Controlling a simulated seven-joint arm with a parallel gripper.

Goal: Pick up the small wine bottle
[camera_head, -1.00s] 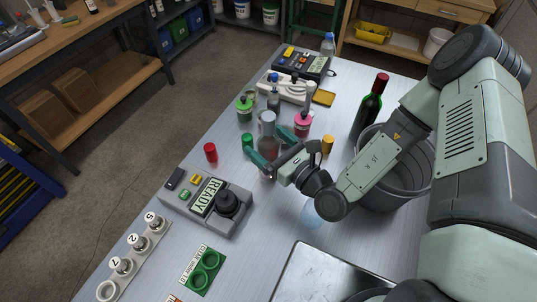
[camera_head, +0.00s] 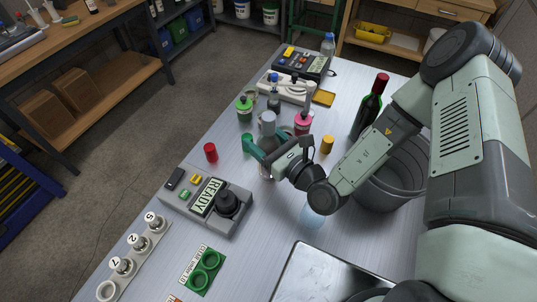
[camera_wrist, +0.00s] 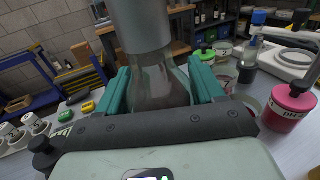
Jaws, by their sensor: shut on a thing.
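A small clear glass bottle with a grey top (camera_head: 268,123) is upright among the items in the middle of the table. In the wrist view its grey neck (camera_wrist: 141,27) and sloping, slightly brownish glass shoulder (camera_wrist: 160,85) fill the centre. My gripper (camera_head: 270,150) is shut on this bottle, with a teal finger on each side of the glass just below the grey neck. The bottle's lower body is partly hidden by my gripper; I cannot tell whether its base touches the table. A larger dark green wine bottle with a red top (camera_head: 368,108) stands apart to the right.
A pink-capped bottle (camera_head: 303,124) and a green-capped jar (camera_head: 244,109) stand close by. A yellow cylinder (camera_head: 327,145), a red cylinder (camera_head: 211,153) and a grey bucket (camera_head: 395,180) are around.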

